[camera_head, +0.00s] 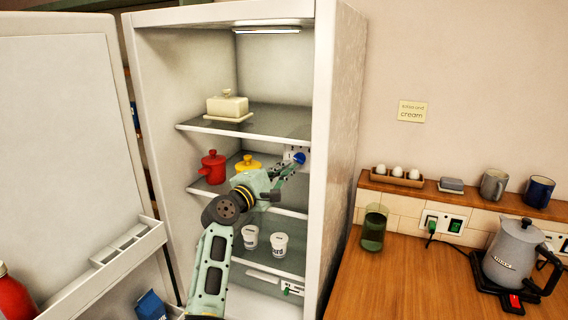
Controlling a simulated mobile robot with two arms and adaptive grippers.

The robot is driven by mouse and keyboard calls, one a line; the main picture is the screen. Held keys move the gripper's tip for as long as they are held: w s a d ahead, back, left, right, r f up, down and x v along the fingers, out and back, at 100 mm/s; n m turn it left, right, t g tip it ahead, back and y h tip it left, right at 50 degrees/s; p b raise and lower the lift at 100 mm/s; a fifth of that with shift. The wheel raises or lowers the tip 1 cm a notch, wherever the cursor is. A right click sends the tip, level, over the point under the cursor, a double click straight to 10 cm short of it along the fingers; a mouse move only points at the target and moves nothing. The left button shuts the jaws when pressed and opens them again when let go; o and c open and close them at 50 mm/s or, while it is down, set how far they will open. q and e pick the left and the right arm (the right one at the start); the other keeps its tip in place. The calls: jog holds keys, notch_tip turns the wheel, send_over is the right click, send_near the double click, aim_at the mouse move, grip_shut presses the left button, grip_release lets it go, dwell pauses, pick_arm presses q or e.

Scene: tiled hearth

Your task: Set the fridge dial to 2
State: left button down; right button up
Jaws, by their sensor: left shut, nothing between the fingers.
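The fridge (340,150) stands open. A small blue dial knob (299,158) sits on a pale plate on the right inner wall, level with the middle shelf. The numbers on it are too small to read. My left arm reaches into the fridge from below. My left gripper (291,167) is shut and empty, its fingertips at or close beside the dial; I cannot tell whether they touch it. The gripper partly covers the lower part of the dial's plate. My right gripper is not in view.
A butter dish (228,106) is on the upper shelf. A red pot (212,167) and a yellow pot (248,162) stand left of my gripper. Two white cups (280,244) are below. The fridge door (60,110) is open at left. A counter (400,275) with a kettle (512,252) is right.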

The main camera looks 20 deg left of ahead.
pick_arm(q)
jog(key=n, duration=0.1)
jog(key=f+n, duration=0.1)
jog(key=n, duration=0.1)
jog(key=n+t, duration=0.1)
jog(key=n, duration=0.1)
jog(key=shift+d+f+y+p, duration=0.15)
jog(key=shift+d+y+p, duration=0.25)
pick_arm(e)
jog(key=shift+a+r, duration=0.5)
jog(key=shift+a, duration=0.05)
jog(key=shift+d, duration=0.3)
